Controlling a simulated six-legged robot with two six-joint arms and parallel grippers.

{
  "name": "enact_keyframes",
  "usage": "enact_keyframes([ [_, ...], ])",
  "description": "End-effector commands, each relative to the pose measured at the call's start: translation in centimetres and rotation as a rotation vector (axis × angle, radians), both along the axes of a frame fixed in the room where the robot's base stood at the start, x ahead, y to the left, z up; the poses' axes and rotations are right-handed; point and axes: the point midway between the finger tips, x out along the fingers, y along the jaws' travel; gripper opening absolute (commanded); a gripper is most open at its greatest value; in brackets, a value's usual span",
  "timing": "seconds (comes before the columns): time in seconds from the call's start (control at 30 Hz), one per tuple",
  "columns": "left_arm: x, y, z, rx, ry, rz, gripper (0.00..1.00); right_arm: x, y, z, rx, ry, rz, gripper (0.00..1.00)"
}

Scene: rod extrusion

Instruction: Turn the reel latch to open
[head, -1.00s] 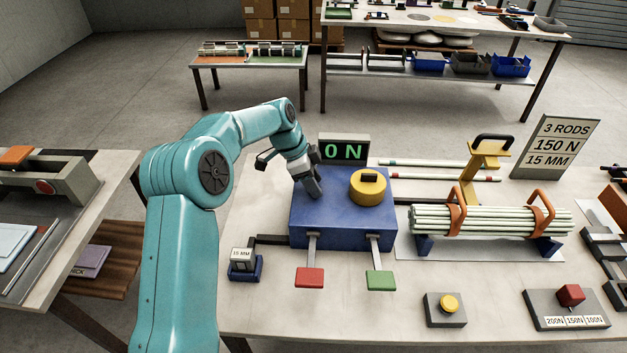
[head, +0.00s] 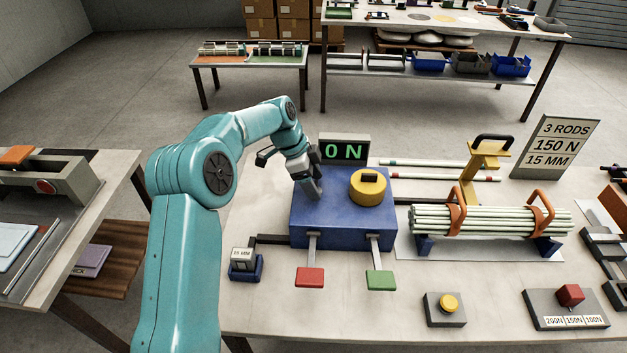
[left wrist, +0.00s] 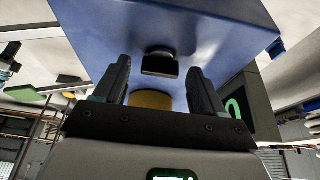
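The blue box (head: 340,225) stands on the worktable, with a yellow round drum (head: 368,192) with a black grip on its top. My left gripper (head: 314,194) points down over the left part of the box's top. In the left wrist view its two fingers (left wrist: 160,66) are spread apart and empty. A small black knob (left wrist: 160,63), which looks like the latch, shows on the blue surface between the fingers, apart from both. In the head view the gripper hides this knob. The yellow drum shows partly behind the gripper base in the wrist view (left wrist: 150,98). My right gripper is not in view.
A display reading 0 N (head: 344,151) stands behind the box. Red (head: 309,277) and green (head: 380,280) levers stick out in front. A strapped bundle of rods (head: 490,220) lies to the right. The table front centre is clear except for a yellow button (head: 448,303).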

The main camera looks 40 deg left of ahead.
Motion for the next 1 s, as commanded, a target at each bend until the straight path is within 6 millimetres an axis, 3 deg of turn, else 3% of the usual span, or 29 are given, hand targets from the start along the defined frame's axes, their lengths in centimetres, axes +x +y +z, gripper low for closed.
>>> enact_keyframes([
  [0.27,-0.2,0.4,1.1,0.0,-0.002,0.002,0.7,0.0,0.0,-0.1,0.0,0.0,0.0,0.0],
  [0.7,-2.3,4.1,11.4,0.001,-0.004,0.003,0.7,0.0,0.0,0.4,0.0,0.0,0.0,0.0],
  [0.83,-2.8,4.8,13.6,0.001,-0.001,0.002,0.7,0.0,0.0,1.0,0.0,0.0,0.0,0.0],
  [1.0,-3.2,5.3,14.9,0.0,0.0,0.001,0.7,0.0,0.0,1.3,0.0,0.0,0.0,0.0],
])
